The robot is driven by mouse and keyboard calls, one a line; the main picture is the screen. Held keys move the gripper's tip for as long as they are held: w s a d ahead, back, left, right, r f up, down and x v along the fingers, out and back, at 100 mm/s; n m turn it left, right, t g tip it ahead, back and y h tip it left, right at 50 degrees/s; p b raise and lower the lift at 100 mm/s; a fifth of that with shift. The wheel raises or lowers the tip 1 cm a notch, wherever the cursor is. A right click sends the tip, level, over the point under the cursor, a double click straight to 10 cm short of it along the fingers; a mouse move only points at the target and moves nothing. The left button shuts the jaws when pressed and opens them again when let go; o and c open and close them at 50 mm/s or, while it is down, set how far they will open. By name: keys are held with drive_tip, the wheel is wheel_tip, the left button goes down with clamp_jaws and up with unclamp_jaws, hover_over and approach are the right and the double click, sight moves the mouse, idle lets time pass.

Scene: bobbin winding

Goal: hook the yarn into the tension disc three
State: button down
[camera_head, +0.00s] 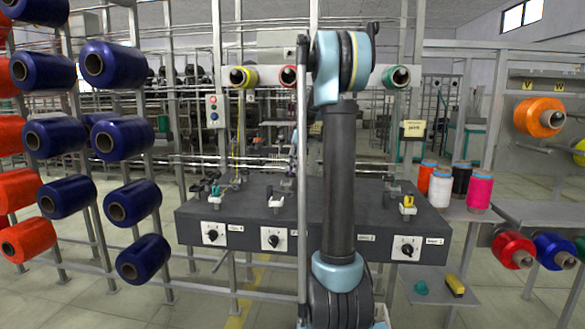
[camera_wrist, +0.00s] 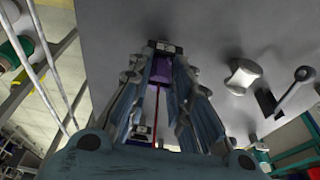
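In the head view a dark winding table (camera_head: 196,220) carries small tension units: one with a green top (camera_head: 214,191), a white one (camera_head: 276,202) and a yellow one (camera_head: 408,206). My arm hides the front between the white and yellow units; I cannot read which is three. My gripper is not discernible in the head view. In the wrist view my gripper (camera_wrist: 162,62) has its fingers closed in around a small purple piece (camera_wrist: 160,70), apparently gripped at the tips. A thin red yarn (camera_wrist: 156,108) runs from it back between the fingers.
A white spool-shaped part (camera_wrist: 243,76) and a dark lever (camera_wrist: 290,90) stand beside my gripper on the grey surface (camera_wrist: 220,25). Metal rails (camera_wrist: 45,60) pass at left. Blue bobbins (camera_head: 112,66) hang at left; cones (camera_head: 479,191) stand at right.

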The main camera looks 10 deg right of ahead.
drive_tip(key=shift+a+v, duration=0.25)
drive_tip(key=shift+v, duration=0.85)
drive_tip(key=shift+a+v, duration=0.25)
drive_tip(key=shift+v, duration=0.9)
drive_tip(key=shift+w, duration=0.15)
